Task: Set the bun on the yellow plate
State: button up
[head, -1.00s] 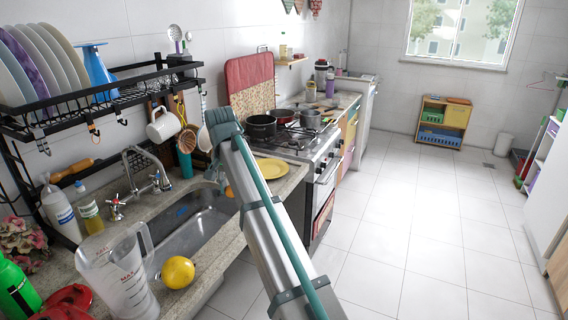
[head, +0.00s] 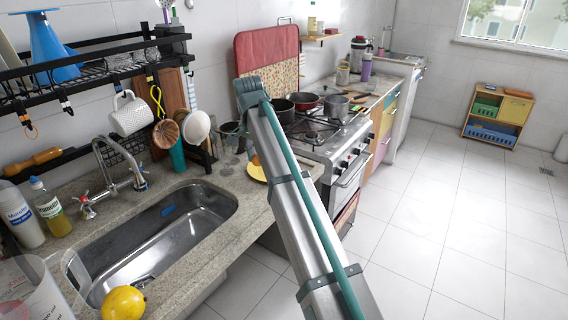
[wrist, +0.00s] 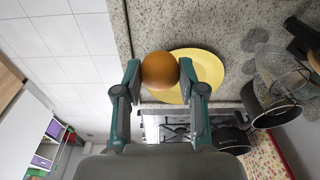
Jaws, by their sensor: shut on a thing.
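The bun (wrist: 160,70) is round and golden brown. In the wrist view my gripper (wrist: 160,72) is shut on it, with one finger on each side. The yellow plate (wrist: 208,70) lies on the granite counter, and the bun overlaps its left part in that view. I cannot tell whether the bun touches the plate or is above it. In the head view the yellow plate (head: 255,174) shows only in part at the left of my arm, which hides the rest of it and most of the gripper.
The sink (head: 160,232) is left of the plate, with a lemon (head: 123,303) at its front edge. The stove (head: 325,140) with pots is beyond the plate. A glass blender-like vessel (wrist: 268,68) and a dark pot (wrist: 275,108) are right of the plate in the wrist view.

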jog(key=w+f+p, duration=0.1)
jog(key=w+f, duration=0.1)
jog(key=w, duration=0.2)
jog(key=w+f, duration=0.3)
jog(key=w, duration=0.1)
jog(key=w+d+f+p, duration=0.1)
jog(key=w+f, duration=0.2)
jog(key=w, duration=0.2)
jog(key=shift+d+f+p, duration=0.1)
jog(key=shift+f+p, duration=0.1)
jog(key=shift+p, duration=0.15)
jog(key=shift+w+f, duration=0.45)
jog(key=shift+f, duration=0.1)
jog(key=shift+w+d+f+p, duration=0.15)
jog(key=shift+f+p, duration=0.2)
jog(key=shift+f, duration=1.4)
jog(key=shift+f, duration=0.15)
jog(key=o, duration=0.8)
jog(key=shift+o, duration=0.2)
notch_tip(320, 180, up, 12)
jog(key=s+b, duration=0.1)
jog(key=shift+s+a+b, duration=0.15)
jog(key=shift+a+b, duration=0.25)
